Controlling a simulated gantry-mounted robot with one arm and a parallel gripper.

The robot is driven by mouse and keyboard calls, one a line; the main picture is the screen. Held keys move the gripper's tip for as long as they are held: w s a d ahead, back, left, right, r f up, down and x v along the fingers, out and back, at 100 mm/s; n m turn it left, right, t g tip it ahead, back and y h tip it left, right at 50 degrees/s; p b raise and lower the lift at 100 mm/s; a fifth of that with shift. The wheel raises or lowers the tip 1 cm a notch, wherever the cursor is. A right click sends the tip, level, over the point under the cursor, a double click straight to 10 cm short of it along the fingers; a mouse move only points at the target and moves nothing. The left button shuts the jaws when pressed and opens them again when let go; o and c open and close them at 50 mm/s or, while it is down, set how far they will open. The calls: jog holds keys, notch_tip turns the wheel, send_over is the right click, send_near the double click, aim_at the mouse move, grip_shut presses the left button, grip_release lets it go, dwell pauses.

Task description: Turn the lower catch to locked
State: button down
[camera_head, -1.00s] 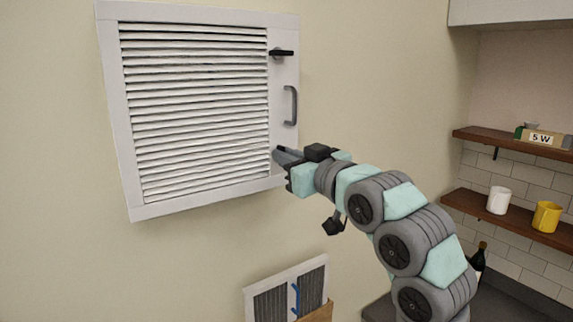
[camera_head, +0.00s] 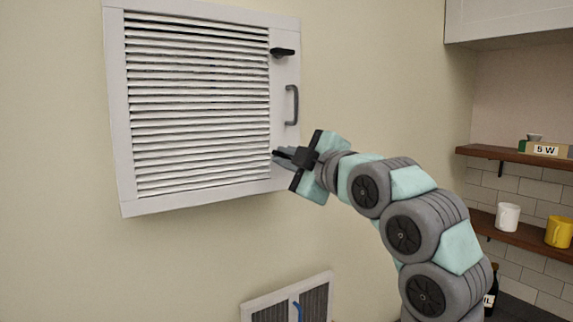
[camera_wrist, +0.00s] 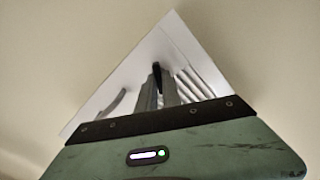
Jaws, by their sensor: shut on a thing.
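A white louvred panel (camera_head: 115,120) hangs on the wall with two black catches on its right frame strip. The lower catch (camera_wrist: 157,72) shows in the wrist view as a dark lever between my grey fingers. In the head view my gripper (camera_head: 281,156) is at the panel's lower right, shut on this catch, and mostly hides it, so its exact angle is hard to tell.
A framed filter (camera_head: 290,300) stands below the panel, partly out of view. The wall around the panel is clear.

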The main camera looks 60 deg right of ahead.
jog(key=n, duration=0.5)
jog(key=shift+n, duration=0.4)
jog(key=shift+f, duration=0.1)
dwell(0.3)
jog(key=c, duration=1.5)
grip_release()
jog(key=b+v, duration=0.2)
jog(key=v, duration=0.8)
jog(key=shift+s+a, duration=0.3)
